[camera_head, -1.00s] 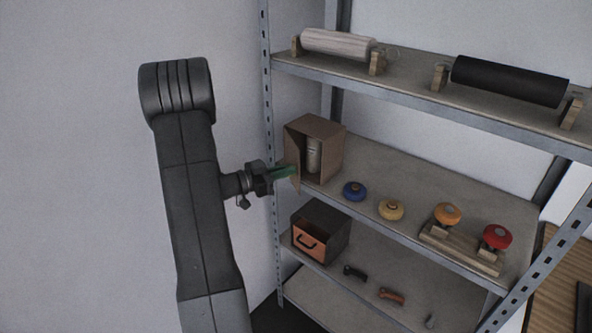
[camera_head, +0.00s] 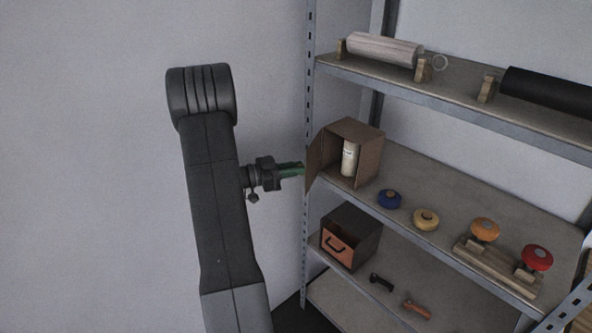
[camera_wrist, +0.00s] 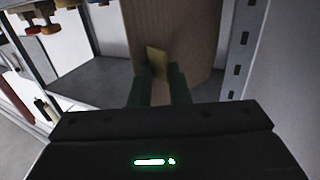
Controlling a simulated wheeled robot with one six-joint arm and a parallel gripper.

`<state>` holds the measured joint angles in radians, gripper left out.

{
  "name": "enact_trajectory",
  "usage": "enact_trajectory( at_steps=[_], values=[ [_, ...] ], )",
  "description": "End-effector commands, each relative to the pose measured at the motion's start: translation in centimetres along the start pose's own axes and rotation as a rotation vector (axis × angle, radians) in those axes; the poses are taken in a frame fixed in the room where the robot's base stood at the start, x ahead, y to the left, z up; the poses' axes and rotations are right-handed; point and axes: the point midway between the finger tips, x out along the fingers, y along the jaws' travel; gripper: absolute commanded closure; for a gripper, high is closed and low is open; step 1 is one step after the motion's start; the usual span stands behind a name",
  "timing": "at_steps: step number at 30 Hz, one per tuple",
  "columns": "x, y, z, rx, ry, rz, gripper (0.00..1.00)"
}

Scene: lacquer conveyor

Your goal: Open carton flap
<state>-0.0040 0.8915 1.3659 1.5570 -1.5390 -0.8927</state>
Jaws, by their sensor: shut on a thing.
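The brown carton (camera_head: 369,151) stands on the middle shelf at its left end, with a pale cylinder (camera_head: 349,159) inside it. Its flap (camera_head: 315,160) is swung out to the left, so the inside shows. My gripper (camera_head: 302,169) has green fingers and is at the flap's outer edge. In the wrist view the fingers (camera_wrist: 160,88) are shut on a small yellowish tab (camera_wrist: 157,62) on the flap's brown face (camera_wrist: 178,30).
Blue (camera_head: 389,199), yellow (camera_head: 426,219), orange (camera_head: 485,229) and red (camera_head: 537,257) round knobs sit right of the carton. A dark box with an orange front (camera_head: 343,246) is on the shelf below. A perforated shelf post (camera_head: 309,110) stands close by the flap.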

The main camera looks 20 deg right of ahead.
Motion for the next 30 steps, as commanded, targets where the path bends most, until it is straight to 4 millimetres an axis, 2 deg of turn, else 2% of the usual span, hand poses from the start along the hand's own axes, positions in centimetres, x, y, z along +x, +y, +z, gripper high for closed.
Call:
enact_trajectory(
  at_steps=[1,10,11,12,30],
  values=[
    [0.29,-0.85,-0.79,0.016,0.011,-0.020,1.00],
    [0.37,-0.82,-0.83,0.017,0.011,-0.018,1.00],
    [0.38,-0.82,-0.83,0.017,0.011,-0.018,0.80],
    [0.40,-0.83,-0.85,0.017,0.011,-0.018,0.75],
    [0.31,-0.85,-0.84,0.017,0.012,-0.019,0.75]
  ],
)
